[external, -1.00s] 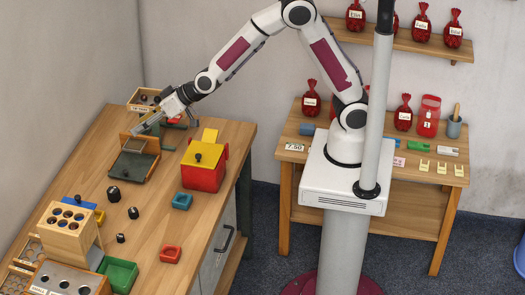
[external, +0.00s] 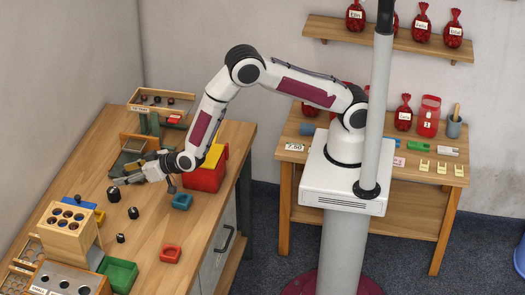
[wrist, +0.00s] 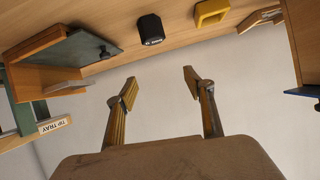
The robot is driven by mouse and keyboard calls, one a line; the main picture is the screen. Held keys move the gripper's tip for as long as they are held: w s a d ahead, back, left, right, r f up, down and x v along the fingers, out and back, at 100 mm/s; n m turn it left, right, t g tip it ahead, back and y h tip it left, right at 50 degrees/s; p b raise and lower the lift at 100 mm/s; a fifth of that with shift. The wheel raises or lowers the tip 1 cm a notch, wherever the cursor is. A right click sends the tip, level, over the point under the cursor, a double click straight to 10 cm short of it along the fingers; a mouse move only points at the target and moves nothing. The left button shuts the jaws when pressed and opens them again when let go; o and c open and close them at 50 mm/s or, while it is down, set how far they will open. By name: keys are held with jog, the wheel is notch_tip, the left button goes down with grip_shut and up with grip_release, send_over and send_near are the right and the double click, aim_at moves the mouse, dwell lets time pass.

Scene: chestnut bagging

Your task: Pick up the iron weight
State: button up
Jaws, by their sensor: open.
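Black iron weights stand on the wooden bench in the external view: a larger one (external: 113,194), a second one (external: 133,212) in front of it, and a small one (external: 120,238) further forward. My gripper (external: 118,182) hovers just behind and above the larger weight, partly in line with it. In the wrist view my gripper (wrist: 160,84) is open, with nothing between its fingers. One black weight (wrist: 151,29) with a small pale label shows beyond the fingertips, apart from them. Which of the weights this is, I cannot tell.
A green-lidded wooden box (wrist: 85,48) with a black knob and a TIP TRAY sign (wrist: 54,125) are at left in the wrist view. A yellow piece (wrist: 211,13) lies beside the weight. A wooden holed block (external: 66,235) and a red-yellow box (external: 205,177) flank the area.

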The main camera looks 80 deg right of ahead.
jog(key=h, duration=0.1)
send_near(113, 190)
jog(key=shift+w+d+f+t, duration=0.3)
jog(key=shift+w+f, duration=0.55)
jog(key=shift+w, duration=0.05)
jog(key=shift+w, duration=0.1)
jog(key=shift+x, duration=1.2)
jog(key=shift+w+f, duration=0.1)
jog(key=shift+w, duration=0.05)
jog(key=shift+x, duration=2.4)
jog(key=shift+a, duration=0.15)
grip_shut()
jog(key=shift+w, duration=0.1)
